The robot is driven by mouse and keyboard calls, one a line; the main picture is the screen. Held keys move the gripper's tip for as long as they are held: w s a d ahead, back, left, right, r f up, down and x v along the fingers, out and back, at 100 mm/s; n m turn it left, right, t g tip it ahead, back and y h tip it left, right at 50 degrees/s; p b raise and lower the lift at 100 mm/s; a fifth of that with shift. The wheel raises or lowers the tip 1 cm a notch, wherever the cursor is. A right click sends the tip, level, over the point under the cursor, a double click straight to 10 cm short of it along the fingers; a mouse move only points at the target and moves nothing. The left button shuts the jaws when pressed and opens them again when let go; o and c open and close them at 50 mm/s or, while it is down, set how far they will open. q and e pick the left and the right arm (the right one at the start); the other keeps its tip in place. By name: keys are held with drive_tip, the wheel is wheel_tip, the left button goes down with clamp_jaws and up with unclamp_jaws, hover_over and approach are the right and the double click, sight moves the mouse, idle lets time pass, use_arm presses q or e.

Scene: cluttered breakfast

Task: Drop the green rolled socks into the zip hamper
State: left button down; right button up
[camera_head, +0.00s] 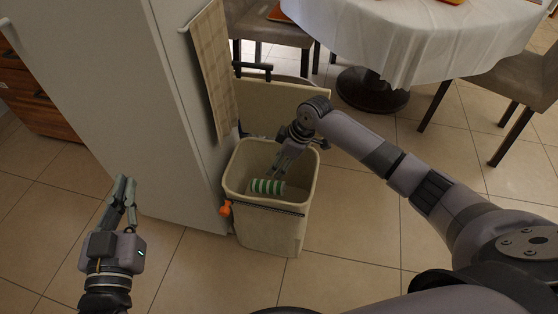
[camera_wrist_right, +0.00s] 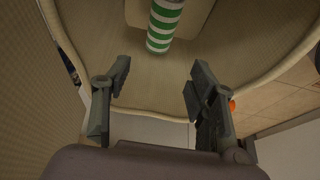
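The green rolled socks (camera_head: 268,186), striped green and white, are inside the open zip hamper (camera_head: 270,234), a beige bin with its lid raised at the back. In the right wrist view the socks (camera_wrist_right: 163,27) lie beyond my fingertips, apart from them. I cannot tell whether the socks rest on the hamper floor. My right gripper (camera_head: 279,165) reaches down into the hamper mouth; its fingers (camera_wrist_right: 157,78) are spread and empty in the right wrist view. My left gripper (camera_head: 125,182) is left of the hamper, in front of the white cabinet, with nothing visible in it; its finger gap is unclear.
A tall white cabinet (camera_head: 125,110) with a hanging beige cloth (camera_head: 211,70) stands to the left. A round table with a white cloth (camera_head: 400,35) and chairs are behind. The tiled floor in front is clear.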

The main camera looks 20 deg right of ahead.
drive_tip(key=shift+o, duration=1.2)
drive_tip(key=v, duration=1.2)
drive_tip(key=shift+d+f, duration=0.1)
